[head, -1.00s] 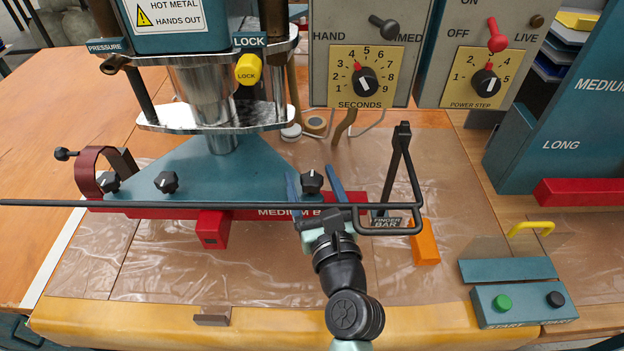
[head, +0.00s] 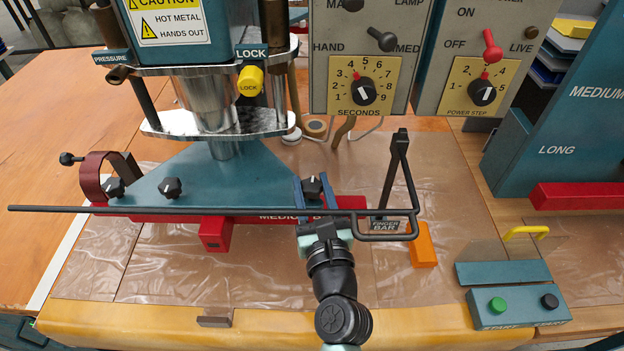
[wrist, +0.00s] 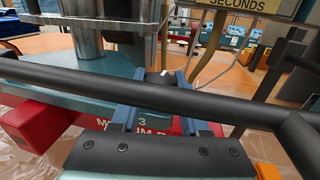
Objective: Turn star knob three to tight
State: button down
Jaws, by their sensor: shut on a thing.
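Star knob three (head: 313,187) is the black knob at the right end of the teal plate. It has a white mark on top. My gripper (head: 313,190) has its blue fingers on either side of this knob and is shut on it. In the wrist view the fingers (wrist: 161,84) reach under the black finger bar, which hides much of the knob (wrist: 160,77). A "3" label shows on the teal plate between the fingers. The other two star knobs, the middle one (head: 171,187) and the left one (head: 113,188), sit further left on the plate.
The long black finger bar (head: 200,210) runs across in front of the knobs and over my fingers. The red medium bar (head: 268,216) lies below it. An orange block (head: 422,246) and a start box (head: 520,308) are to the right. The front mat is mostly clear.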

jog(key=shift+m+h+p, duration=1.2)
jog(key=shift+h+p, duration=0.7)
jog(key=shift+p, duration=0.95)
jog(key=shift+a+p, duration=0.1)
jog(key=shift+p, duration=0.4)
jog(key=m+h+p, duration=0.1)
jog(key=h+p, duration=0.1)
jog(key=p, duration=0.1)
jog(key=shift+r+m+h, duration=0.1)
jog(key=shift+m+h, duration=0.3)
jog(key=shift+m+h+p, duration=0.4)
jog(key=shift+h+p, duration=0.2)
jog(key=shift+p, duration=0.1)
jog(key=shift+a+m+g+h, duration=0.1)
jog(key=shift+m+g+h, duration=0.3)
jog(key=shift+m+h, duration=0.45)
jog(key=shift+f+m+g+h+b, duration=0.3)
jog(key=shift+m+g+h+b, duration=0.25)
jog(key=shift+h, duration=0.6)
jog(key=shift+m+g+h+b, duration=0.35)
jog(key=shift+m+h+b, duration=0.15)
jog(key=shift+h+b, duration=0.3)
jog(key=shift+r+m+g+h+b, duration=0.1)
jog(key=shift+m+g+h+b, duration=0.4)
jog(key=shift+h+b, duration=0.2)
